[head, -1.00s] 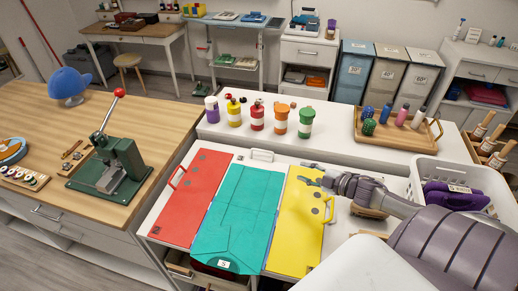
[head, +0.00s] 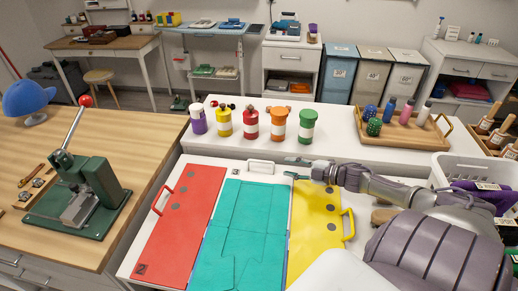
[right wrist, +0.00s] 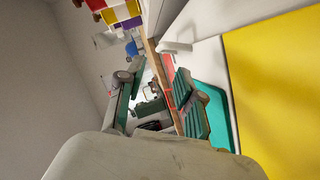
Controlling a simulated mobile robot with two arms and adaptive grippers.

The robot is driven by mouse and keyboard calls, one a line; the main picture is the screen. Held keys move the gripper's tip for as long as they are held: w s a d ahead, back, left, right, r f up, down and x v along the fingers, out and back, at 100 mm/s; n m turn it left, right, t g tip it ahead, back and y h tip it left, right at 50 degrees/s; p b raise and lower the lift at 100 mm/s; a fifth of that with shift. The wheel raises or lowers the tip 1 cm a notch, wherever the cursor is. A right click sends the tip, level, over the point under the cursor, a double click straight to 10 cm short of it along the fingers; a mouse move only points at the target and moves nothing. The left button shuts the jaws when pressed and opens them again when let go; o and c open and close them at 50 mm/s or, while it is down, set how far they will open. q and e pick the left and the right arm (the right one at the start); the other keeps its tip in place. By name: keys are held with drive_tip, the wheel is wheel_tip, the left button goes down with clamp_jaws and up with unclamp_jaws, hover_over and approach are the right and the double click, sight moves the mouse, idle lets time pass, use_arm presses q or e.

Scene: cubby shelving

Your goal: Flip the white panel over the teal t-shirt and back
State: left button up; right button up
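The teal t-shirt (head: 240,235) lies spread on the folding board between the red panel (head: 182,225) and the yellow panel (head: 315,225). It covers most of the white panel, whose white handle (head: 261,167) stands out at the board's far edge. In the right wrist view, the shirt (right wrist: 212,98) shows behind a finger, and the yellow panel (right wrist: 280,90) fills the right side. My right gripper (head: 300,172) is just right of the white handle, above the yellow panel's far end, apart from the handle. Its fingers (right wrist: 155,72) are spread and empty. My left gripper is not in view.
Several colored bottles (head: 250,125) stand on the white ledge behind the board. A wooden tray (head: 415,130) with bottles is at the back right, and a white basket (head: 452,170) is at the right. A green press (head: 80,195) stands on the wooden table at left.

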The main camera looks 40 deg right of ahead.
sight(265, 162)
drive_tip(key=b+x, duration=0.8)
drive_tip(key=x, duration=0.2)
drive_tip(key=shift+s+f, duration=0.1)
drive_tip(key=shift+b+x, duration=0.55)
drive_tip(key=shift+x, duration=0.45)
clamp_jaws()
